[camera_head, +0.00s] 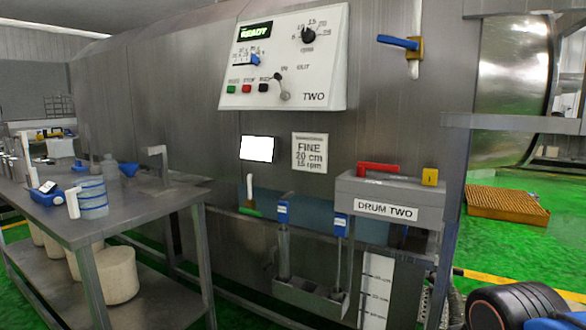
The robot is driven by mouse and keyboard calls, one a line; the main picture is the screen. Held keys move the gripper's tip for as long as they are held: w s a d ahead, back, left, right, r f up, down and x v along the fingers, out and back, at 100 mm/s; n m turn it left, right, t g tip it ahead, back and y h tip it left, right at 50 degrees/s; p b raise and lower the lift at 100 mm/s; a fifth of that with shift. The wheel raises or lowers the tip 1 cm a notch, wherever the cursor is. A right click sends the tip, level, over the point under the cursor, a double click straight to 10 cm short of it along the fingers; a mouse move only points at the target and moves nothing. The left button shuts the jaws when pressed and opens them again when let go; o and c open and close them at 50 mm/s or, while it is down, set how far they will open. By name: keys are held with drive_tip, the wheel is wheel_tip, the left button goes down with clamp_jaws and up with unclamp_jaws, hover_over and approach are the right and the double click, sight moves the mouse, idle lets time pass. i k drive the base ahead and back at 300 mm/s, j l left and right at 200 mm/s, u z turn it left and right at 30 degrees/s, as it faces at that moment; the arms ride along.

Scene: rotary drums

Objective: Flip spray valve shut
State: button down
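A valve with a blue lever (397,42) and a brass-coloured body (416,48) sits on a pale vertical pipe (415,15) at the upper right of the drum's steel wall. Its lever points left, roughly level, across the pipe. Another lever, red (378,168), lies flat on top of the grey DRUM TWO box (390,200). A green lever (250,211) is at the foot of a short pale pipe lower left of it. No label shows which one is the spray valve. My gripper is not in view.
A white control panel (285,95) reads READY. A steel table (130,215) with jugs and tools fills the left. Tools with blue tags (283,208) hang below the drum. An orange grate (505,204) lies on the green floor at right. A black rounded object (515,303) is at lower right.

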sight(413, 45)
drive_tip(key=l+u, duration=0.55)
drive_tip(key=u, duration=0.2)
drive_tip(key=l+u, duration=0.35)
